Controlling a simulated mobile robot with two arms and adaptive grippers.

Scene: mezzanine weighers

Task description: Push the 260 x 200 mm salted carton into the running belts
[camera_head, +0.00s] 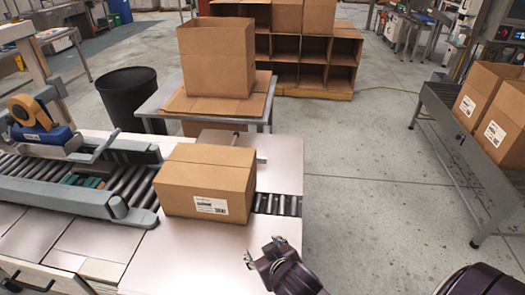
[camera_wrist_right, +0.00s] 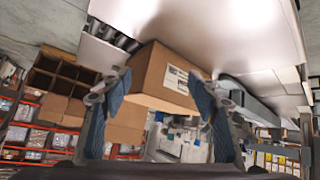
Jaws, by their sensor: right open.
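A closed brown carton (camera_head: 206,181) with a white label on its near side sits on the roller track at the table, right of the belts. The side belts (camera_head: 85,199) of the taping machine run along the rollers to its left; the carton is apart from the long near belt's rounded end or just beside it, I cannot tell which. My right gripper (camera_head: 262,254) is at the table's right edge, nearer than the carton and not touching it. In the right wrist view the gripper (camera_wrist_right: 160,98) is open and empty, with the carton (camera_wrist_right: 165,77) beyond its fingers. My left gripper is not in view.
A tape roll (camera_head: 28,110) sits on the machine at the left. Behind stand an open carton (camera_head: 216,57) on a small table, a black bin (camera_head: 130,95) and carton shelves (camera_head: 318,55). Other labelled cartons (camera_head: 503,122) stand on a conveyor at the right. The floor between is clear.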

